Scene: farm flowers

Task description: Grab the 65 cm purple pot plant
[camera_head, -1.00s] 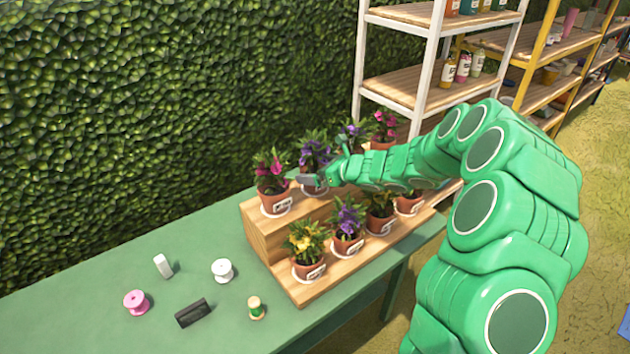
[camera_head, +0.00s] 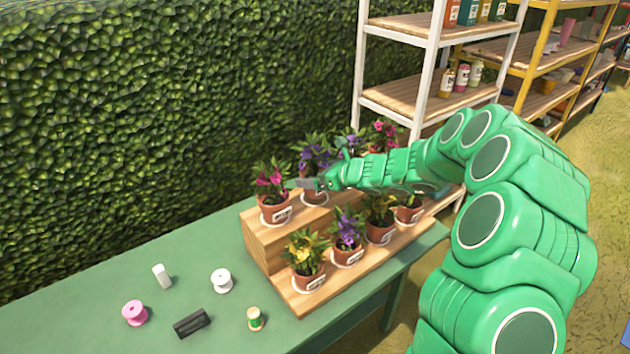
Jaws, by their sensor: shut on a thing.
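My gripper (camera_head: 313,184) is shut on the terracotta pot of a purple-flowered plant (camera_head: 315,156), second from the left on the upper step of the wooden stand (camera_head: 268,238). The jaws partly cover this pot, and it looks upright, low over the step; I cannot tell whether it touches. Another purple plant (camera_head: 347,232) stands on the lower step, in front. A third purplish plant (camera_head: 350,140) behind my gripper is largely hidden by my arm. The white pot labels are too small to read.
A pink-flowered plant (camera_head: 271,187) stands just left of the held pot, and a yellow one (camera_head: 305,256) is at the lower step's left end. Spools and small items lie on the green table (camera_head: 110,270). A hedge (camera_head: 170,110) is behind; a white shelf (camera_head: 410,92) stands behind right.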

